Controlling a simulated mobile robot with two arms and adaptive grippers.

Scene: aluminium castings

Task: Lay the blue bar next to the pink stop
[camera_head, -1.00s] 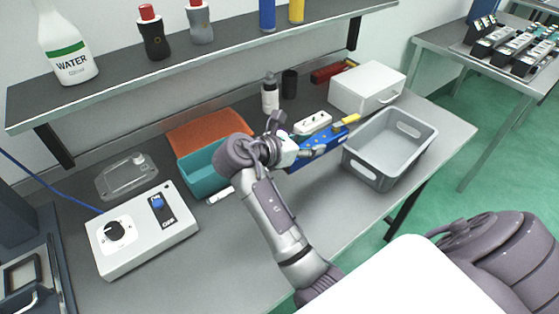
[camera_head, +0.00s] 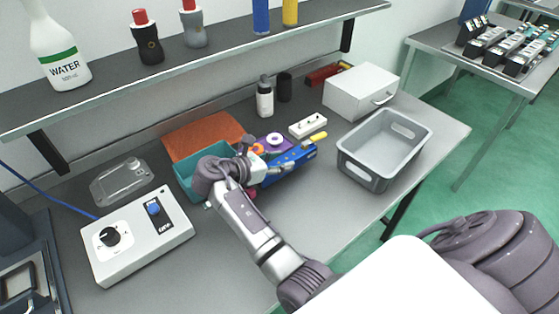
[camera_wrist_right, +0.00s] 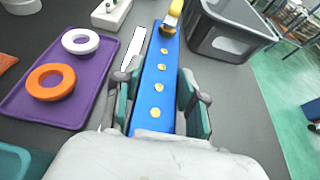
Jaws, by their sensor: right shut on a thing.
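The blue bar (camera_head: 298,158), with a row of yellow spots, is in my right gripper (camera_head: 279,163). In the right wrist view the blue bar (camera_wrist_right: 157,85) runs away from me between the two fingers of the right gripper (camera_wrist_right: 166,96), which is shut on it. A yellow piece (camera_wrist_right: 172,14) shows at the bar's far end. I cannot tell whether the bar touches the table. My left gripper is not in view.
A purple tray (camera_wrist_right: 100,75) with a white ring and an orange ring lies left of the bar. A teal bin (camera_head: 186,182) is beside my right wrist. A grey crate (camera_head: 366,171) and a white box (camera_head: 350,92) stand to the right.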

